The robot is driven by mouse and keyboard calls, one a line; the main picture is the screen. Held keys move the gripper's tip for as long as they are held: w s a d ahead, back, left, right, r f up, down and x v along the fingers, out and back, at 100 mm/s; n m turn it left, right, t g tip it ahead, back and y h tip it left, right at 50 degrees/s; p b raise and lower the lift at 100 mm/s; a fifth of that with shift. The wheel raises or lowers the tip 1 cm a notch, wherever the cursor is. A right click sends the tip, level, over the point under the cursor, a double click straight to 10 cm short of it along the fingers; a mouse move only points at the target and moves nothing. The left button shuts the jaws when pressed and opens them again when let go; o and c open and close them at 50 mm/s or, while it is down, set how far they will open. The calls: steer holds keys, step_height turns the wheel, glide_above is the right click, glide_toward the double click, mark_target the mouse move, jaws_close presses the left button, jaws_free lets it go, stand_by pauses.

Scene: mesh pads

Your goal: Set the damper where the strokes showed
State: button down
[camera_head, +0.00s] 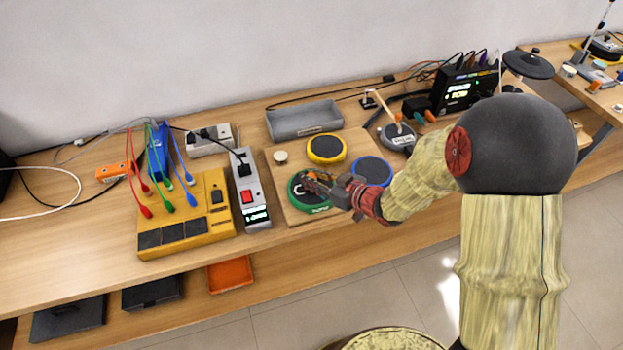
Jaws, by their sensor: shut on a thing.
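A wooden board (270,186) carries three round mesh pads. The yellow-rimmed pad (326,149) is at the back, the blue-rimmed pad (371,171) at the right, and the green-rimmed pad (308,192) at the front left. A small beige round piece (281,157) sits on the board left of the yellow pad; I cannot tell whether it is the damper. My gripper (314,183) reaches in from the right, over the green pad. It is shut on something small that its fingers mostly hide. I cannot tell whether that touches the pad.
A grey tray (304,121) lies behind the board. A power strip (248,190) and a yellow box (186,214) with cables stand at the left. A grey round device (397,137) with a pale stick and a black lit unit (464,88) are at the back right.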

steer(key=shift+f, duration=0.1)
steer(key=c, duration=1.6)
jaws_free()
steer(key=shift+d+r, duration=0.1)
steer(key=shift+r, duration=0.1)
steer(key=p+v, duration=0.4)
steer(key=v, duration=0.8)
